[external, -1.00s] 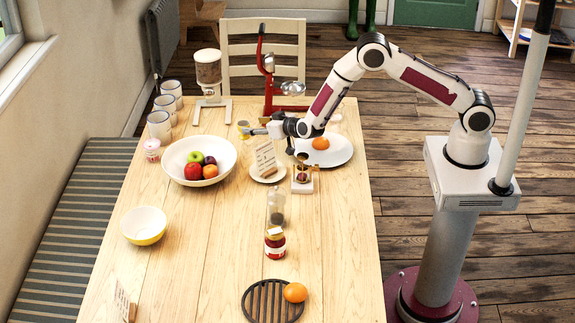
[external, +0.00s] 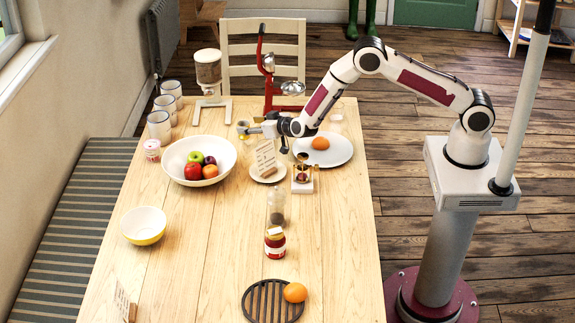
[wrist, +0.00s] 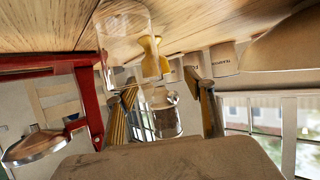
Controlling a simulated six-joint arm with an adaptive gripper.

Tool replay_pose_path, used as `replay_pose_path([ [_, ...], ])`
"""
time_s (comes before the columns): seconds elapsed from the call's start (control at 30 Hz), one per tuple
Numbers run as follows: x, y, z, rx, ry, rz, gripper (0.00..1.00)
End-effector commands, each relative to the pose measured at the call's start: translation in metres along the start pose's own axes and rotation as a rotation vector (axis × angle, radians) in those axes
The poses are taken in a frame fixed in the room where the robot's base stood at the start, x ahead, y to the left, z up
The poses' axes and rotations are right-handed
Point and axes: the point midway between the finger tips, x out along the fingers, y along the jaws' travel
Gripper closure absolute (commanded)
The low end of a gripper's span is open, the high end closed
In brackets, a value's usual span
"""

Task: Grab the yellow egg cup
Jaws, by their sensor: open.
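The yellow egg cup (external: 243,125) stands at the far part of the table, just beyond the tips of my gripper (external: 256,130). In the wrist view, which is upside down, the egg cup (wrist: 151,58) is narrow at its waist and shows between the two fingertips of my gripper (wrist: 152,75). The fingers are apart with nothing held. A clear glass (wrist: 118,30) shows beside the egg cup and partly overlaps it in this view. I cannot tell whether a finger touches the cup.
A menu card on a white plate (external: 257,174) and a fruit bowl (external: 176,166) stand near the gripper. A red juice press (external: 268,85) and a cereal dispenser (external: 209,75) stand behind. A white plate with an orange (external: 341,156) lies under the arm.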

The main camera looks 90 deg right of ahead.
Motion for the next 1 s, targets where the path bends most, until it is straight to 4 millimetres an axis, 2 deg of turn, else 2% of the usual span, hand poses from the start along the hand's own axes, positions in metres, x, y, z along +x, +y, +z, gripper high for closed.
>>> replay_pose_path([
  [0.53, 0.044, 0.006, -0.001, 0.000, -0.001, 0.001, 0.47],
  [1.0, 0.049, 0.005, -0.002, 0.000, -0.002, 0.000, 0.47],
])
